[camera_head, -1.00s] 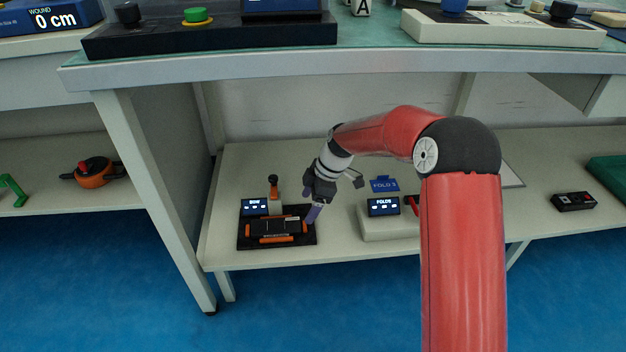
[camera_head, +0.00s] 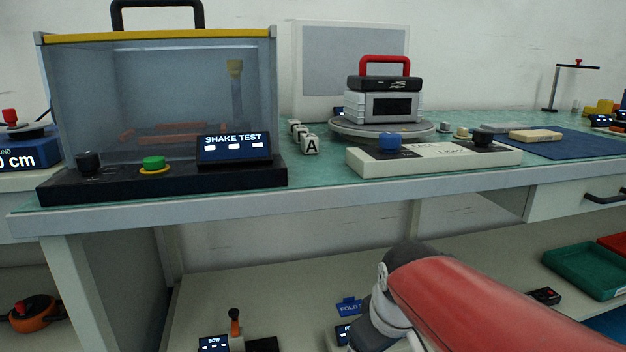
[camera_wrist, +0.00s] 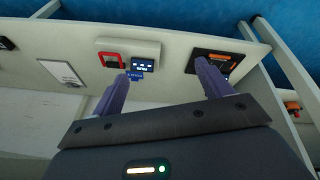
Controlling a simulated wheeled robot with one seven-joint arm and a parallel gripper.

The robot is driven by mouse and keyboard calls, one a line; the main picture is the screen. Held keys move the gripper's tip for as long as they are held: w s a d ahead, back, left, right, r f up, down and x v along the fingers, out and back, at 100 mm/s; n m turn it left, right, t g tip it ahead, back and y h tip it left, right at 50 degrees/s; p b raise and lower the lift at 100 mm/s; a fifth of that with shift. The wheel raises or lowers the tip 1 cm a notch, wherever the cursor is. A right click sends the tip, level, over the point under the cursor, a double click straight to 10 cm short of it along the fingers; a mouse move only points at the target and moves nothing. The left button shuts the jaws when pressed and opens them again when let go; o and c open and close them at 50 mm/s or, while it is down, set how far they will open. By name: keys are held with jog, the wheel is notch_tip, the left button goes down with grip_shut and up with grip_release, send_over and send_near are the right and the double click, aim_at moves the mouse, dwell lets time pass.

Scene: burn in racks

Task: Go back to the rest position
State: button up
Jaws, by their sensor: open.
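My gripper shows in the wrist view (camera_wrist: 160,88); its two purple fingers are spread apart with nothing between them. It hangs over the lower shelf, with the folds unit (camera_wrist: 142,65) and the bow unit (camera_wrist: 212,62) beyond the fingertips. In the head view my red arm reaches down at the lower right and its gripper end is out of frame. The bow unit's screen (camera_head: 214,343) and the folds unit's blue tag (camera_head: 349,307) show at the bottom edge of the head view.
Above is a green-topped bench with the shake test case (camera_head: 160,100), a grey box with a red handle (camera_head: 383,105) on a turntable, and a white control panel (camera_head: 430,158). The bench's front edge (camera_head: 300,190) overhangs the shelf. A green tray (camera_head: 585,272) lies right on the shelf.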

jog(key=s+d+m+t, duration=0.2)
jog(key=s+d+m, duration=0.35)
jog(key=s, duration=0.45)
notch_tip(320, 180, up, 12)
jog(key=p, duration=1.2)
jog(key=shift+s+a+f+m+h, duration=0.15)
jog(key=shift+s+f+m+h, duration=0.05)
jog(key=shift+s+m+h, duration=0.2)
